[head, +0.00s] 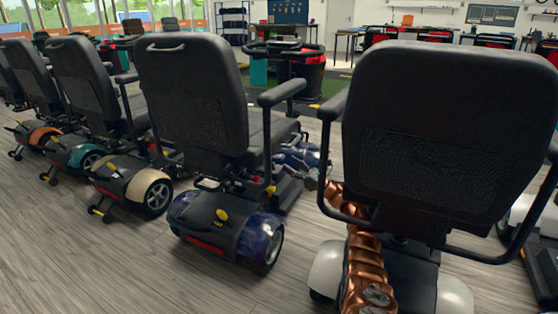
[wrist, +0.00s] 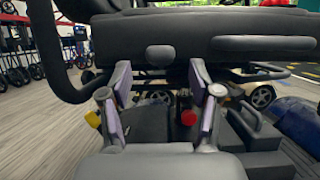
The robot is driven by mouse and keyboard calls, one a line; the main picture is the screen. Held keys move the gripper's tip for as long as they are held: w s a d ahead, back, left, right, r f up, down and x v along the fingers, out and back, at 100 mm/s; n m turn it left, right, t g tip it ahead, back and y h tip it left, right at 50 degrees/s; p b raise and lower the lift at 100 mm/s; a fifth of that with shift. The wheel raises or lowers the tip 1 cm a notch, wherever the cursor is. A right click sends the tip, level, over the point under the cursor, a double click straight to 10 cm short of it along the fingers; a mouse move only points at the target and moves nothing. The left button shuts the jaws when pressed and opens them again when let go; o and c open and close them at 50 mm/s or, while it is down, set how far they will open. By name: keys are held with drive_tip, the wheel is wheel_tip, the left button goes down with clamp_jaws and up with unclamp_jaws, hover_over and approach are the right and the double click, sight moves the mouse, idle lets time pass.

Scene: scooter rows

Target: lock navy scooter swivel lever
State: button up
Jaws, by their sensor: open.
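The navy scooter shows in the head view with its glossy navy rear cover (head: 258,238), black seat (head: 195,95) and navy front body (head: 300,158). A navy body part (wrist: 300,122) also shows at the right of the wrist view. My gripper (wrist: 160,82) is open and empty, beneath a dark seat edge. A red knob (wrist: 188,117) appears between the fingers, apparently beyond them and untouched. I cannot tell whether it belongs to the swivel lever. In the head view my copper-coloured arm reaches toward the navy scooter's right side; the gripper is hard to make out there.
Scooters with cream (head: 128,182), teal (head: 72,150) and orange (head: 38,133) covers stand to the left. A white-fendered scooter (head: 325,268) stands close at right, its large seat (head: 445,135) above my arm. Open wood floor (head: 110,265) lies front left.

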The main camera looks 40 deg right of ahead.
sight(279, 155)
drive_tip(key=shift+b+x, duration=1.1)
drive_tip(key=shift+x, duration=1.7)
drive_tip(key=shift+w, duration=0.1)
clamp_jaws()
